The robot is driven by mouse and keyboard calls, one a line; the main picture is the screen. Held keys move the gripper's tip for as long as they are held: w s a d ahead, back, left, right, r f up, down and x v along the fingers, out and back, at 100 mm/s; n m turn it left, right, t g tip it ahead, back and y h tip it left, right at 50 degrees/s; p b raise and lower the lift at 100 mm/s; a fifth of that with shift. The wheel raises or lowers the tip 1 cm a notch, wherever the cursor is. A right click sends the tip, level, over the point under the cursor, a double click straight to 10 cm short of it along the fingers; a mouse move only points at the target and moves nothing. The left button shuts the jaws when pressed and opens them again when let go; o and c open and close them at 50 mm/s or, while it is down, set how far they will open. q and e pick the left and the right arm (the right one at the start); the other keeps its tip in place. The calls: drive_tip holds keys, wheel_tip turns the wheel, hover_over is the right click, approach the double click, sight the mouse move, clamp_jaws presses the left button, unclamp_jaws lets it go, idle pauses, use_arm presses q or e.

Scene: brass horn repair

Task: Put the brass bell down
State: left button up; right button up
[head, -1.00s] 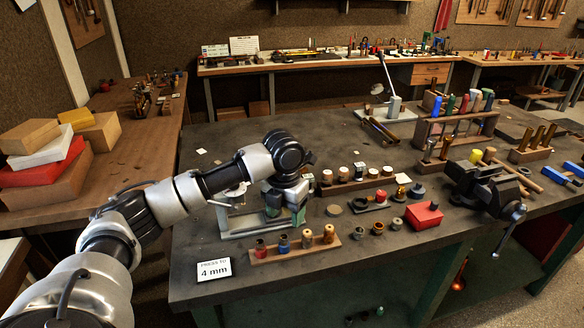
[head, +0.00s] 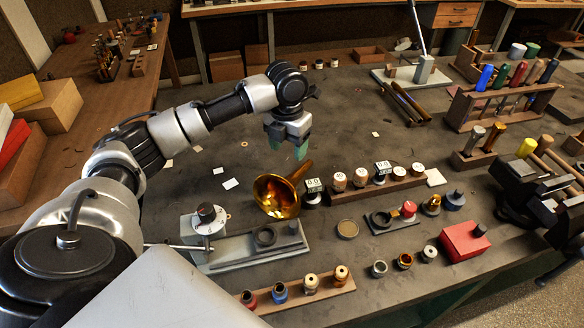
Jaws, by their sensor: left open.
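The brass bell (head: 277,197) is a shiny golden flared horn piece. It lies tilted on the dark workbench (head: 345,125), its wide mouth facing toward me and its narrow tail pointing up and right. My left gripper (head: 289,148) is open and empty, just beyond the bell and near its tail end. A small gap seems to show between the fingers and the bell. The exact height of the fingers over the bench is hard to tell. My right gripper is not in view.
A grey gauge fixture (head: 235,252) stands left of and nearer than the bell. A wooden rack of pale capped pieces (head: 372,188) is close on its right. A red box (head: 464,242) and a vise (head: 540,195) sit farther right. The bench behind the gripper is mostly clear.

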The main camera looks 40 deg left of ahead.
sight(292, 174)
use_arm(q)
drive_tip(key=f, duration=0.2)
drive_tip(key=s+f, duration=0.1)
drive_tip(key=shift+d+f, duration=0.2)
drive_tip(key=shift+d, duration=0.15)
drive_tip(key=shift+f, duration=0.25)
drive_tip(key=shift+f+p, duration=0.3)
drive_tip(key=shift+p, duration=0.05)
drive_tip(key=f, duration=0.1)
drive_tip(key=f+p, duration=0.1)
drive_tip(key=f, duration=0.3)
drive_tip(key=shift+w+d, duration=0.15)
drive_tip(key=shift+d, duration=0.2)
drive_tip(key=c, duration=1)
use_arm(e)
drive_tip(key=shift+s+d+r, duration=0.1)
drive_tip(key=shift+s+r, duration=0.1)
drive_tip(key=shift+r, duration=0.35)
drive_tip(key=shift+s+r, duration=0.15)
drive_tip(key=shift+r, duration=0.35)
use_arm(q)
drive_tip(key=shift+w+r, duration=0.1)
drive_tip(key=shift+r, duration=0.05)
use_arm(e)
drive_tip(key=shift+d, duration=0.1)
